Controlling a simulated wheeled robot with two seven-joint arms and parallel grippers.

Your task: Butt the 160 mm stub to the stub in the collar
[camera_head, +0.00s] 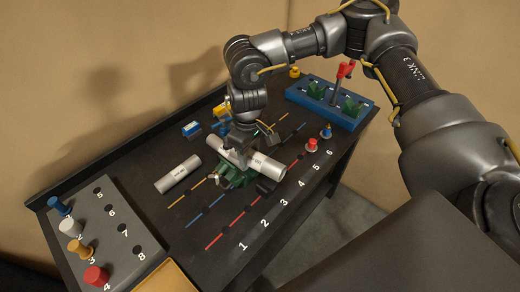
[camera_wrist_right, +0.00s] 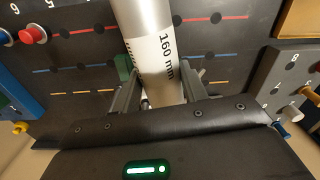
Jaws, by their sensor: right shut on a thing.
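My right gripper (camera_head: 238,150) is shut on a pale grey tube, the stub marked "160 mm" (camera_head: 264,165). In the right wrist view the stub (camera_wrist_right: 152,40) runs between the two fingers of the gripper (camera_wrist_right: 157,92), its label readable. The green collar (camera_head: 229,180) is below the gripper and the held stub, partly hidden by them. A bit of green shows beside the stub in the wrist view (camera_wrist_right: 124,66). Whether a second stub sits in the collar, or touches the held one, I cannot tell. My left gripper is not in view.
Another pale tube (camera_head: 178,174) lies on the dark table left of the collar. A grey peg board (camera_head: 112,232) stands at the front left, a blue rack (camera_head: 330,110) at the back right. Red (camera_head: 312,145) and blue (camera_head: 326,131) pegs stand near the right edge.

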